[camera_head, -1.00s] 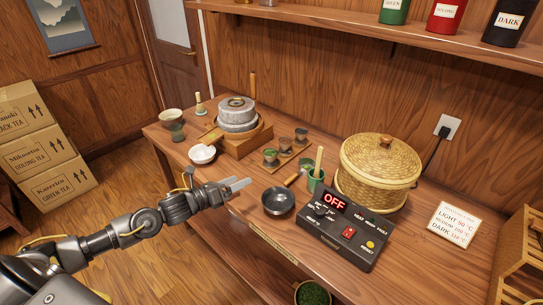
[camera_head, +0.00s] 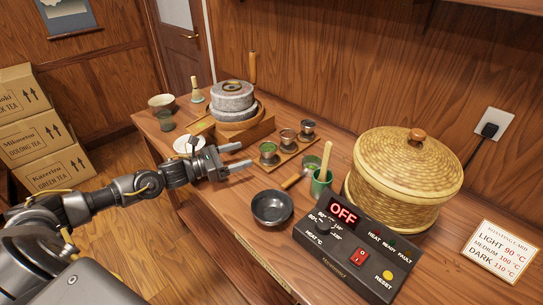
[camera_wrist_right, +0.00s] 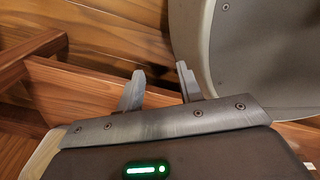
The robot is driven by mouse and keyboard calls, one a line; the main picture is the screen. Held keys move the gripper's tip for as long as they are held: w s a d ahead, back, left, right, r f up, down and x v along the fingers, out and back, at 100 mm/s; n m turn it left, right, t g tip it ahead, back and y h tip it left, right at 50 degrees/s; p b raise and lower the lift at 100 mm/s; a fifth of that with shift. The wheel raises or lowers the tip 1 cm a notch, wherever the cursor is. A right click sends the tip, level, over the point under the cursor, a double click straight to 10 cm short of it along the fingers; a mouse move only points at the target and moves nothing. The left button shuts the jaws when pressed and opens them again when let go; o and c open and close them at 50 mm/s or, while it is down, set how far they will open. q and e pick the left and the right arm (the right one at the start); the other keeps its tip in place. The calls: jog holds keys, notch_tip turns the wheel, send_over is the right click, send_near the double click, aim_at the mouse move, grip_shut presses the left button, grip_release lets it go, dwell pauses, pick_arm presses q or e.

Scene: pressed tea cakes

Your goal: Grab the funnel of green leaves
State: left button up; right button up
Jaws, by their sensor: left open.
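Three small funnels stand in a row on a wooden rack (camera_head: 285,157). The nearest funnel (camera_head: 268,150) has green leaves in it; the middle funnel (camera_head: 288,137) and far funnel (camera_head: 307,128) hold darker contents. My left gripper (camera_head: 244,155) is open and empty, just left of the green-leaf funnel, its fingers pointing right toward it. It looks apart from the funnel. My right gripper (camera_wrist_right: 160,75) shows only in the right wrist view, its fingers apart with nothing between them.
A dark bowl (camera_head: 271,207), a green cup (camera_head: 320,182) with a wooden tool and the control box (camera_head: 350,250) stand in front. A stone mill (camera_head: 233,100) stands behind; a white bowl (camera_head: 184,146) is behind my left wrist. A lidded basket (camera_head: 405,180) is at right.

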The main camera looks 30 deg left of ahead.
aim_at(269, 147)
pick_arm(q)
jog(key=shift+r, duration=0.1)
jog(key=shift+w+d+r, duration=0.2)
jog(key=shift+d, duration=0.05)
jog(key=p+x, duration=0.1)
jog(key=x, duration=0.3)
jog(key=shift+w+d+f+p, duration=0.15)
jog(key=shift+w+d+p, duration=0.35)
jog(key=shift+p, duration=0.1)
jog(key=p+x, duration=0.1)
jog(key=x, duration=0.2)
jog(key=shift+w+d+p, duration=0.3)
jog(key=shift+w+d+f, duration=0.15)
jog(key=shift+w+d, duration=0.05)
jog(key=shift+w, duration=0.1)
pick_arm(e)
jog(key=r, duration=0.2)
jog(key=a+r, duration=0.1)
jog(key=shift+w+r, duration=0.25)
jog(key=shift+r, duration=0.1)
